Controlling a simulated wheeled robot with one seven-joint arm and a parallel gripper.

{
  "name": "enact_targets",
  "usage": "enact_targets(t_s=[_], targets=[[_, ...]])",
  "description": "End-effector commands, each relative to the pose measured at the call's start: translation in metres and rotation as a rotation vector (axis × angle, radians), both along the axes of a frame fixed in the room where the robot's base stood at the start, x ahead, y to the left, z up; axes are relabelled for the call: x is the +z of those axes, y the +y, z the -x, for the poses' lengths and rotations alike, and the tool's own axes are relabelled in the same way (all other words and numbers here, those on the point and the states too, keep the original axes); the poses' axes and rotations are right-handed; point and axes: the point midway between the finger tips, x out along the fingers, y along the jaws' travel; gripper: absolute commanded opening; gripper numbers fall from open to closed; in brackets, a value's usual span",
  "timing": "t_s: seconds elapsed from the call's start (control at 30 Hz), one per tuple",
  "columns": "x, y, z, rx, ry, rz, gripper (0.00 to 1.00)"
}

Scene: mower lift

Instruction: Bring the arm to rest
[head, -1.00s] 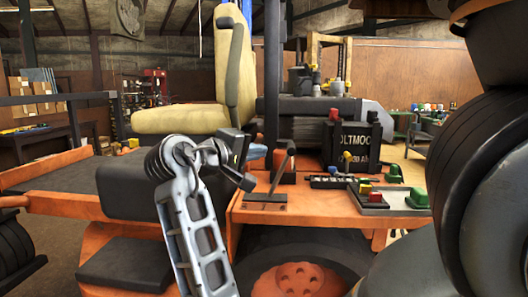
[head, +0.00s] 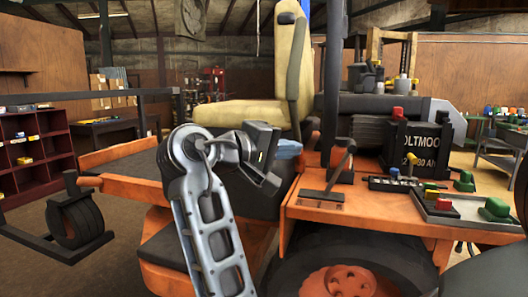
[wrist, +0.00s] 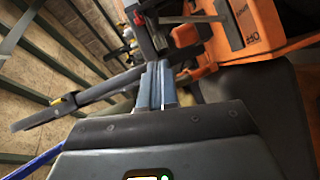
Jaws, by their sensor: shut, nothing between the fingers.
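My silver arm (head: 208,225) rises from the bottom of the head view and bends at its top joint. My gripper (head: 270,183) hangs at its end, in front of the mower's yellow seat (head: 285,80) and above the orange deck in the picture. In the wrist view the two fingers (wrist: 158,84) lie together, with nothing between them. The orange mower (head: 370,225) fills the middle and right of the head view. Whether any arm part touches it cannot be told.
A tray (head: 455,208) with coloured parts and a black battery (head: 418,145) sit on the mower's right side. A lever bracket (head: 330,180) stands just right of my gripper. A dark red shelf (head: 32,150) stands at far left. Open floor shows at lower left.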

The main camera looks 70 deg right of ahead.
Motion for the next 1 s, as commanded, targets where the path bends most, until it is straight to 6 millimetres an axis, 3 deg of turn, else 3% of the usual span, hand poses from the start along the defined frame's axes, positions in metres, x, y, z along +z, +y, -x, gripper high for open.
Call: enact_targets(t_s=[0.3,0.47,0.77,1.0], targets=[[-0.001,0.000,-0.001,0.007,0.004,0.003,0.00],[-0.019,-0.003,-0.012,0.107,0.049,0.040,0.00],[-0.104,0.014,-0.061,0.582,0.133,0.125,0.00],[-0.185,0.062,-0.079,0.978,0.079,0.084,0.00]])
